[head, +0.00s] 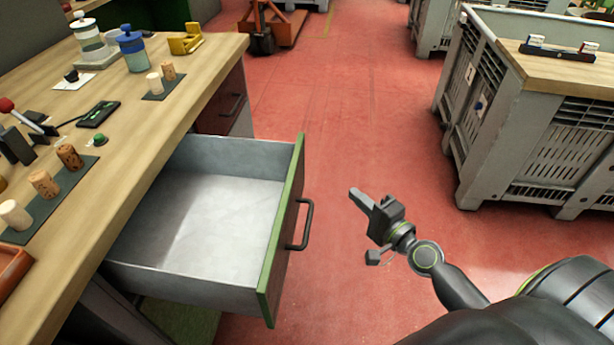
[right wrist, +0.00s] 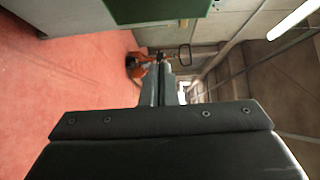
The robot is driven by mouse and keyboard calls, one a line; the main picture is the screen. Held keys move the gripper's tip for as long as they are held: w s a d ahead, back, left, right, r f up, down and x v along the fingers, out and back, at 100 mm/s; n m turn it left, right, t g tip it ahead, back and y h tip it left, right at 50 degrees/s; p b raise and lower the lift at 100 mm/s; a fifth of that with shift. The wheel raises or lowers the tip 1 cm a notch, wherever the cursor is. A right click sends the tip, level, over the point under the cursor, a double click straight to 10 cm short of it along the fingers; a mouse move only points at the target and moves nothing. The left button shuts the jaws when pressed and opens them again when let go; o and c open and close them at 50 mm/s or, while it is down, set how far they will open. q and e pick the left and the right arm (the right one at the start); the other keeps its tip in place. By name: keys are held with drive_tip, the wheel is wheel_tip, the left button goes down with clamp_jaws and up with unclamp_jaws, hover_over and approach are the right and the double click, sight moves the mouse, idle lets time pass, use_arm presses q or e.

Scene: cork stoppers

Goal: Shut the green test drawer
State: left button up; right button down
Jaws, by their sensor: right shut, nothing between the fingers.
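The green test drawer (head: 283,230) is pulled far out from under the wooden bench and looks empty inside. Its green-edged front carries a dark bar handle (head: 305,224) on the outer face. My right gripper (head: 355,195) is to the right of the handle, apart from it, over the red floor. It is shut with nothing in its fingers. In the right wrist view its fingers (right wrist: 157,88) point away from the camera, with a green panel (right wrist: 158,10) at the top edge. My left gripper is not in view.
The bench (head: 150,110) at left holds cork stoppers on dark mats (head: 50,205), jars and a lever tool. A closed reddish drawer (head: 222,108) is farther along. Grey plastic crates (head: 500,120) stand at right. An orange pallet truck (head: 265,35) is at the back. Red floor between is clear.

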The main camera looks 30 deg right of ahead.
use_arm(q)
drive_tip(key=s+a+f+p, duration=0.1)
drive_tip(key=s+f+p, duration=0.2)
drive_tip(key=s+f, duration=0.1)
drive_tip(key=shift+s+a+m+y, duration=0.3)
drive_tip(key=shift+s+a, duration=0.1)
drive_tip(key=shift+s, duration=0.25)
use_arm(e)
drive_tip(key=w+a, duration=0.5)
drive_tip(key=w, duration=0.6)
drive_tip(key=shift+w, duration=0.35)
